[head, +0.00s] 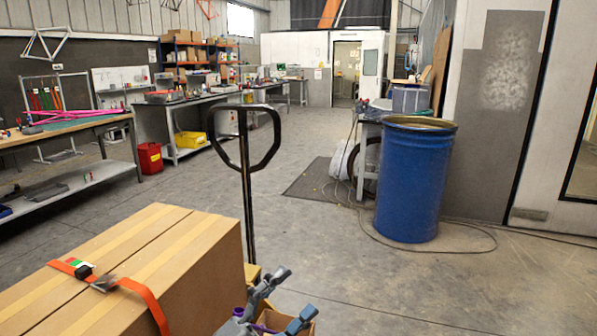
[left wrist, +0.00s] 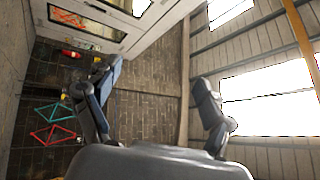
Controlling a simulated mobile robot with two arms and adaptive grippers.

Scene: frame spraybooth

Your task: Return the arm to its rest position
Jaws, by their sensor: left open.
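My left gripper (head: 295,293) shows at the bottom middle of the head view, with its grey and blue fingers spread apart. In the left wrist view, the same gripper (left wrist: 158,72) has its two fingers wide apart with nothing between them. It points up toward the wall and roof. In the head view it appears just right of a large cardboard box, in front of a small open carton that it partly hides. Most of my left arm is outside the head view. My right gripper shows in neither view.
The large cardboard box (head: 105,270) with an orange strap fills the lower left. A black handle (head: 245,150) stands upright behind it. A blue drum (head: 413,185) is at the right, with a cable on the floor. Workbenches line the left. The middle floor is clear.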

